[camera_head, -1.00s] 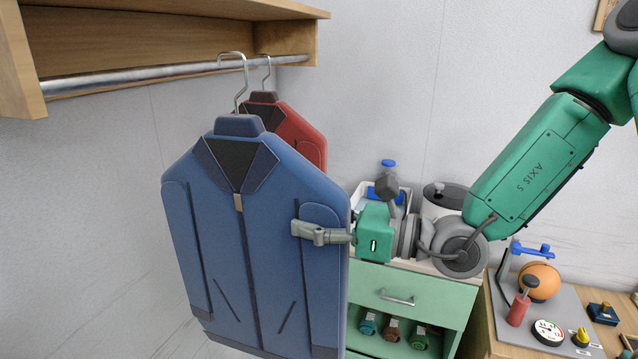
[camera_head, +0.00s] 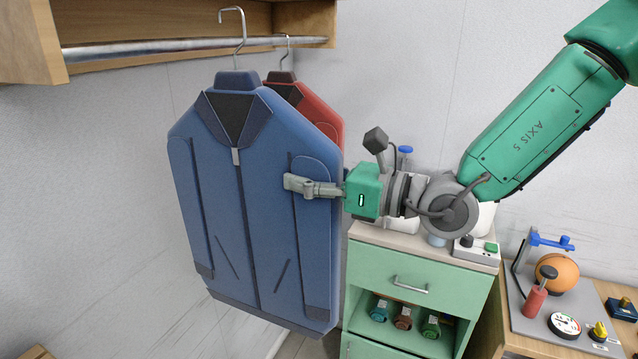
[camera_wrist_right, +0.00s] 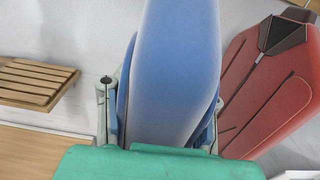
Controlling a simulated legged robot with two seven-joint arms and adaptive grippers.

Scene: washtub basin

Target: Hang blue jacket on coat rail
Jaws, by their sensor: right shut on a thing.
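The blue jacket (camera_head: 265,200) hangs upright from its wire hanger, large in the middle of the head view. My right gripper (camera_head: 303,186) is shut on its right edge at chest height. In the right wrist view the jacket's edge (camera_wrist_right: 178,70) stands between the fingers of my right gripper (camera_wrist_right: 160,125). The hanger's hook (camera_head: 232,12) shows above the level of the metal coat rail (camera_head: 150,48). Its shank crosses in front of the rail, and its open tip points left, apart from the rail. My left gripper is not in view.
A red jacket (camera_head: 325,115) hangs on the rail behind the blue one; it also shows in the right wrist view (camera_wrist_right: 275,85). A wooden shelf (camera_head: 30,40) frames the rail. A green cabinet (camera_head: 395,272) and a tool-covered bench stand right. A slatted wooden seat (camera_wrist_right: 38,82) shows in the wrist view.

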